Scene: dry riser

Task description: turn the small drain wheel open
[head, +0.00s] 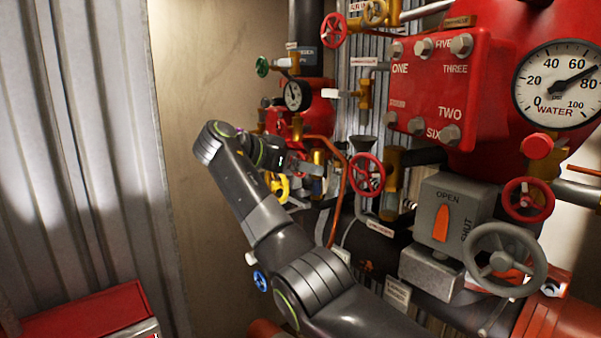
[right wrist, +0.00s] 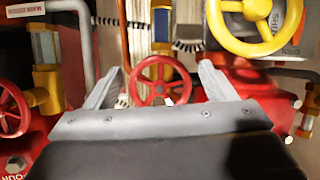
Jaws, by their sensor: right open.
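In the right wrist view a small red handwheel (right wrist: 160,82) on a brass valve stands in the gap between the fingers of my right gripper (right wrist: 161,70). The fingers are spread and nothing is held; I cannot tell how far beyond the tips the wheel is. No readable label marks it as the drain wheel. In the head view my right arm reaches in from the lower right, and its gripper (head: 308,168) is among the pipes at the back, left of another red handwheel (head: 367,173). The wheel between the fingers cannot be made out there. My left gripper is not in view.
A yellow handwheel (right wrist: 255,28) is close above right of the fingers, and another red wheel (right wrist: 12,110) is at the left edge. A copper pipe (head: 337,200), a grey OPEN/SHUT box (head: 450,214) and a large grey handwheel (head: 505,258) crowd the right. Left of the arm is freer.

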